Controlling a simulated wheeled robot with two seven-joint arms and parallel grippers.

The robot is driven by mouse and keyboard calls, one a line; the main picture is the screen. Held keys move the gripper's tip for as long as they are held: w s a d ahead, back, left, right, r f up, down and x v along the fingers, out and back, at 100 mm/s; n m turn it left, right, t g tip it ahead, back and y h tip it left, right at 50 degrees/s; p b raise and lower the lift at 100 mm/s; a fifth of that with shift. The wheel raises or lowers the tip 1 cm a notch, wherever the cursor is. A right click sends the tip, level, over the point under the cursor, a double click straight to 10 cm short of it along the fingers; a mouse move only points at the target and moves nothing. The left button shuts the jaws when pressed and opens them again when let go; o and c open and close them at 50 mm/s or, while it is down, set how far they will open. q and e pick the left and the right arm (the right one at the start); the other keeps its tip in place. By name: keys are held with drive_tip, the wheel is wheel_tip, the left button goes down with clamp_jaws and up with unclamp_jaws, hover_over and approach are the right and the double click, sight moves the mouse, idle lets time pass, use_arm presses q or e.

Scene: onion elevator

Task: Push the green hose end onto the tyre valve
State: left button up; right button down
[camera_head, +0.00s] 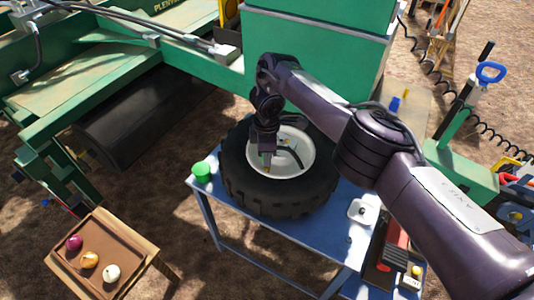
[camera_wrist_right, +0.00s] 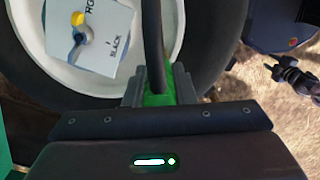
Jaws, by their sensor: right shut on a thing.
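A black tyre (camera_head: 250,188) with a white rim (camera_head: 287,169) lies flat on a blue table. My right gripper (camera_head: 267,163) points down over the rim's left part. It is shut on the green hose end (camera_wrist_right: 158,90), which shows between the fingers in the right wrist view; a black hose (camera_wrist_right: 152,40) runs up from it. My left gripper is not in view.
The blue table (camera_head: 225,215) also holds a green cup or lid (camera_head: 201,171) and a white item (camera_head: 362,211). A wooden tray (camera_head: 105,245) with onions stands at front left. Green machinery (camera_head: 315,50) rises close behind the tyre.

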drive_tip(key=shift+f, duration=0.2)
drive_tip(key=shift+f+b, duration=0.35)
drive_tip(key=shift+b, duration=0.15)
drive_tip(key=shift+f, duration=0.1)
drive_tip(key=c, duration=0.7)
unclamp_jaws()
wheel_tip(320, 180, up, 7)
drive_tip(key=p, duration=0.6)
drive_tip(key=shift+p, duration=0.3)
